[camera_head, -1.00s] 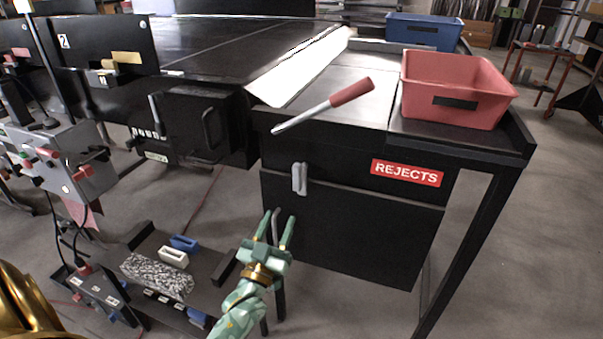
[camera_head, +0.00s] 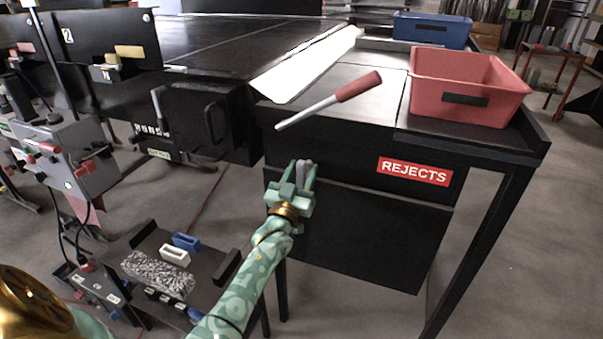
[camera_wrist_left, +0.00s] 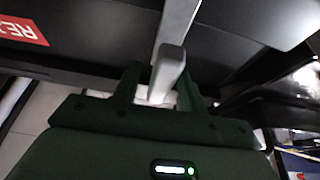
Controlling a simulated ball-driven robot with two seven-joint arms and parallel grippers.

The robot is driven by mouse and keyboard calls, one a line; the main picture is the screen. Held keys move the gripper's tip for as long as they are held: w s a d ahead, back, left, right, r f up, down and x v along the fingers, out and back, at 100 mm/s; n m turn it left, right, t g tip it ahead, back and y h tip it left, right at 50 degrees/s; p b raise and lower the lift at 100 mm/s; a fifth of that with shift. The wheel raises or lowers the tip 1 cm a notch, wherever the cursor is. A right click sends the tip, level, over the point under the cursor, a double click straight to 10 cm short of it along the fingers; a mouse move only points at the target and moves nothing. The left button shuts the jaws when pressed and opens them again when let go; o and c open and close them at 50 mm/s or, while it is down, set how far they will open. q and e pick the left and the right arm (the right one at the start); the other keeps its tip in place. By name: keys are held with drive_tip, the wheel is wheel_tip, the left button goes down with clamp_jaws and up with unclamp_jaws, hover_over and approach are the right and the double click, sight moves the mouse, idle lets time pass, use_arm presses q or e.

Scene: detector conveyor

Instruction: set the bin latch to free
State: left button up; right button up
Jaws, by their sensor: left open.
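The bin latch, a small grey handle (camera_head: 304,166), sits on the black front of the rejects bin (camera_head: 360,235), left of the red REJECTS label (camera_head: 414,171). My green left gripper (camera_head: 303,176) is at the latch, with its fingers open on either side of it. In the left wrist view the grey latch (camera_wrist_left: 170,68) stands between the fingers of the left gripper (camera_wrist_left: 158,82). I cannot tell whether either finger touches it. The lower part of the latch is hidden by the gripper in the head view. My right gripper is not in view.
A low cart with small blocks (camera_head: 176,255) stands left of my forearm.

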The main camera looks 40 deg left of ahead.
use_arm(q)
clamp_jaws()
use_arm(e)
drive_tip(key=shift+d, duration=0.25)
